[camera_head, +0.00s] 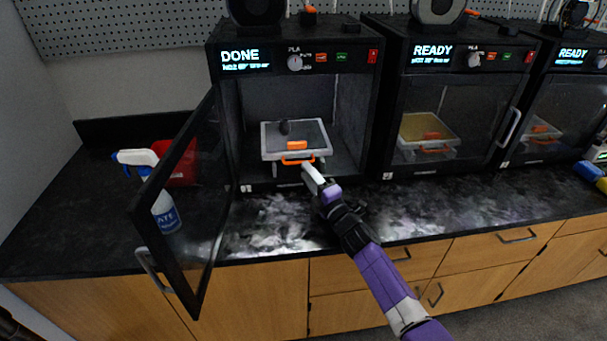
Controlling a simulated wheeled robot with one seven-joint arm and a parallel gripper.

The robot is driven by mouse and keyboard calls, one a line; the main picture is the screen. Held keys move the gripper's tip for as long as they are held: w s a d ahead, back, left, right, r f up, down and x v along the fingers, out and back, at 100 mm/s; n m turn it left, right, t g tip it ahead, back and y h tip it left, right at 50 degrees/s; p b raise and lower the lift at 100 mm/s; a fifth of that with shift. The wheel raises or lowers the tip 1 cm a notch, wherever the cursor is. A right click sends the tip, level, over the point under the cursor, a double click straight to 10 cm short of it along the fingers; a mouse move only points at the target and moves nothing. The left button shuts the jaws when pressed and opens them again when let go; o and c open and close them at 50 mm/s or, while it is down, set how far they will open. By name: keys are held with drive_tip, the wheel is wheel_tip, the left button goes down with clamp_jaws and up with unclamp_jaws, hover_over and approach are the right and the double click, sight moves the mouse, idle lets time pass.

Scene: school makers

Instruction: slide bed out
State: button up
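The print bed (268,140) is a grey plate with a light rim and an orange front handle (298,161). It sits inside the left printer (217,62), whose display reads DONE. The printer's glass door (190,200) stands open to the left. My gripper (313,176) is at the printer's front opening, just below and right of the orange handle. Whether its fingers touch the handle, or are open or shut, is too small to tell.
Two more printers with READY displays, a middle one (395,100) and a right one (590,48), stand closed to the right. A spray bottle (165,212) and a red container (180,165) are behind the open door. The dark counter (290,225) is clear in front.

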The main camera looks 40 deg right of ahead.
drive_tip(key=shift+b+x, duration=0.3)
drive_tip(key=shift+x, duration=1.15)
clamp_jaws()
idle(0.4)
